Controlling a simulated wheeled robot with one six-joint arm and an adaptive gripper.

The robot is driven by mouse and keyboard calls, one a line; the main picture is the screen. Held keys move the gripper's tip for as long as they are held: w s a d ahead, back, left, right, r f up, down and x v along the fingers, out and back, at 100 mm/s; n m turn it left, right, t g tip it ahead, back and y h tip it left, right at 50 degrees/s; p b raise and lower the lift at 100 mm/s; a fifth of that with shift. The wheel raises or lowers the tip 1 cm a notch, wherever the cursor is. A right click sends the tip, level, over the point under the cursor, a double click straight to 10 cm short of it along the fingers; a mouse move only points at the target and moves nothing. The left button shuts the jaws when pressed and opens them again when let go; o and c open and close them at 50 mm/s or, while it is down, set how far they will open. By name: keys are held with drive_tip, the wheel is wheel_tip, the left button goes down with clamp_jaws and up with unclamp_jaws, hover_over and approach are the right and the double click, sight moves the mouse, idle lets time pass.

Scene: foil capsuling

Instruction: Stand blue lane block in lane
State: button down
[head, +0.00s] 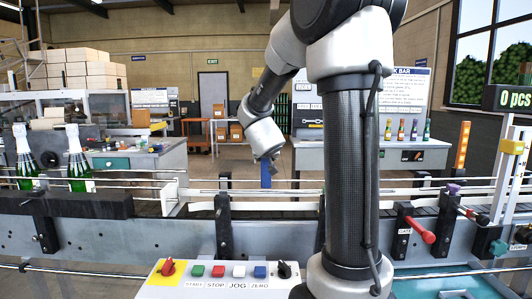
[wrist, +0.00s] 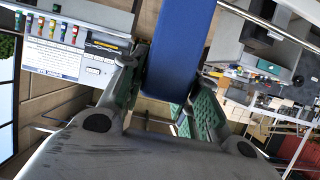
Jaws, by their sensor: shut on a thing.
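The blue lane block (head: 265,176) hangs below my gripper (head: 268,157) in the head view, in front of or above the conveyor lane (head: 270,193) with its pale guide rails. The wrist view shows the blue block (wrist: 180,45) large and long between the green-padded fingers of my gripper (wrist: 168,82), which is shut on it. The block looks upright in the head view. Whether its lower end touches the lane cannot be told.
Green bottles with white foil tops (head: 78,158) stand on the conveyor at left. A button panel (head: 225,274) is in front. A red-handled clamp (head: 420,230) sits at the lane's right. Several small coloured bottles (head: 414,130) stand on a back bench. The lane near the block looks clear.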

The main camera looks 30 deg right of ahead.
sight(266, 179)
drive_tip(key=shift+f, duration=1.45)
drive_tip(key=shift+f, duration=0.3)
drive_tip(key=shift+f, duration=0.3)
drive_tip(key=shift+f, duration=0.3)
drive_tip(key=shift+f, duration=2.3)
drive_tip(key=c, duration=1)
unclamp_jaws()
drive_tip(key=shift+o, duration=0.2)
